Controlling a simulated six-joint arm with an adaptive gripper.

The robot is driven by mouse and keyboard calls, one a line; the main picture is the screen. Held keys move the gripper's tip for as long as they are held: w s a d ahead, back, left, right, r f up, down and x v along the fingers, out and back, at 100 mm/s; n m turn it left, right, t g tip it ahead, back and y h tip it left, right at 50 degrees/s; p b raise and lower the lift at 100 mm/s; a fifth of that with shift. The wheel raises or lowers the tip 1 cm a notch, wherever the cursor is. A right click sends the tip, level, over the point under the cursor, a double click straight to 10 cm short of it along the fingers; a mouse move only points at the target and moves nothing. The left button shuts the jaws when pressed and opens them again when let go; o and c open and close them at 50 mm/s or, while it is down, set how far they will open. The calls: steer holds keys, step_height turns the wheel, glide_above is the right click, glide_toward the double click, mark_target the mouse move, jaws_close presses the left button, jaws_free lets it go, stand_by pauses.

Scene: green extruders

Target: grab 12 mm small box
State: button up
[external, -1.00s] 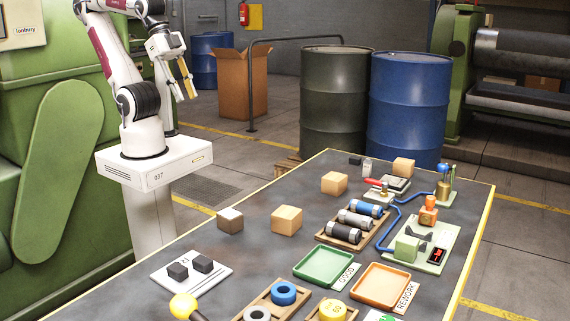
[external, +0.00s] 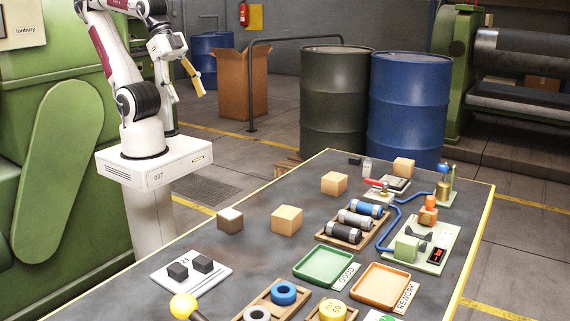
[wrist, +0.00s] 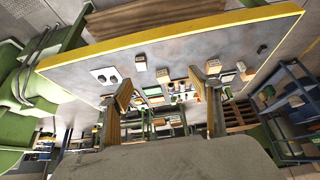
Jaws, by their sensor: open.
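Several small boxes stand on the grey table. One brown box with a pale top (external: 230,219) is nearest to me, a larger tan box (external: 287,220) is right of it, and two more tan boxes (external: 334,183) (external: 403,167) are farther back. I cannot tell which one is 12 mm. Two dark cubes (external: 190,268) sit on a white plate with an unreadable mark. My gripper (external: 188,90) is open and empty, raised well away from the table near my base. In the wrist view, its two fingers (wrist: 167,98) are apart with nothing between them.
The table (external: 300,180) has a yellow edge. A wooden tray of cylinders (external: 325,238), a green tray (external: 323,284), an orange tray (external: 360,290), ring holders and a green fixture crowd its right and front. A yellow ball (external: 183,305) is at the front left. Drums stand behind.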

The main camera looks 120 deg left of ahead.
steer(key=w+f+t, duration=0.2)
steer(key=w+f, duration=0.1)
steer(key=w, duration=1)
steer(key=t, duration=0.3)
glide_above(284, 210)
steer(key=s, duration=0.5)
step_height(284, 210, down, 13)
steer(key=shift+t, duration=0.8)
steer(key=w+f, duration=0.1)
steer(key=f, duration=0.1)
steer(key=w+f, duration=0.1)
steer(key=f, duration=0.2)
steer(key=w+f, duration=0.1)
steer(key=f, duration=0.2)
steer(key=shift+w+d+f, duration=0.1)
steer(key=shift+f, duration=0.65)
steer(key=shift+x, duration=1.25)
steer(key=shift+w, duration=0.1)
steer(key=shift+r+x, duration=0.2)
steer(key=shift+x, duration=2.3)
